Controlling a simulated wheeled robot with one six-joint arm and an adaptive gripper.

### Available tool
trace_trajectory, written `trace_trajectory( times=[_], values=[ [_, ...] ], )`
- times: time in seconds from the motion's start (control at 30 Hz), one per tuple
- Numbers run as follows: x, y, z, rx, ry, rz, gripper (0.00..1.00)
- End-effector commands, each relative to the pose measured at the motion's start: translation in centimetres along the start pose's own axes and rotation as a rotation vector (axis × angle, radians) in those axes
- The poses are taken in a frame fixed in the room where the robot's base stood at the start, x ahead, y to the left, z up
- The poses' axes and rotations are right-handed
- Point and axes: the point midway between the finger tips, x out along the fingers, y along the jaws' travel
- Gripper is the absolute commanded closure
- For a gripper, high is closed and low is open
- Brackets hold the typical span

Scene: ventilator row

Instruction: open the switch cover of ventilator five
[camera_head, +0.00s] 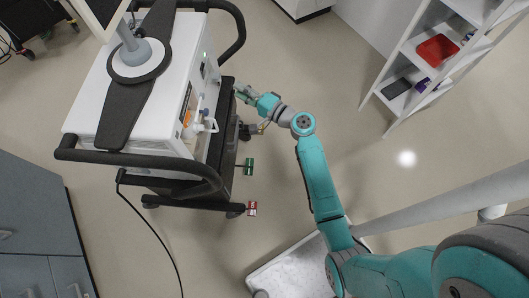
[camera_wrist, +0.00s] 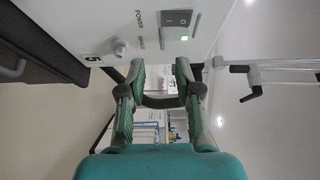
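Ventilator five (camera_head: 88,100) is a white wheeled cart with black rails at upper left in the head view. In the wrist view its white panel (camera_wrist: 225,12) fills the top, with a "5" label (camera_wrist: 91,57). A grey framed power switch (camera_wrist: 178,19) sits beside the word POWER, with a lit green lamp (camera_wrist: 184,38) close by. I cannot make out a separate cover over the switch. My gripper (camera_wrist: 160,72) is open and empty, its two fingers spread just below the switch in the picture. In the head view my gripper (camera_head: 243,93) is at the cart's right side.
A round knob (camera_wrist: 121,47) protrudes near the left finger. A black rail (camera_head: 190,165) curves around the cart's front. A white shelf (camera_head: 408,62) stands at right, with clear floor between.

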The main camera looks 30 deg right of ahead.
Motion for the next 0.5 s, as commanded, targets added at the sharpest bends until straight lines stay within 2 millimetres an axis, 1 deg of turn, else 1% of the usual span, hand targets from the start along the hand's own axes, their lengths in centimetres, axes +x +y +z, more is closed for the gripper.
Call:
trace_trajectory(
  times=[0.03,0.1,0.27,0.5],
  values=[
    [-1.0,0.1,-0.1,0.000,0.003,0.001,0.67],
    [-2.2,0.0,-0.1,0.000,0.004,0.001,0.67],
    [-3.4,2.0,1.6,-0.035,0.029,0.053,0.67],
    [-5.8,4.5,3.5,-0.097,0.071,0.129,0.67]
  ],
)
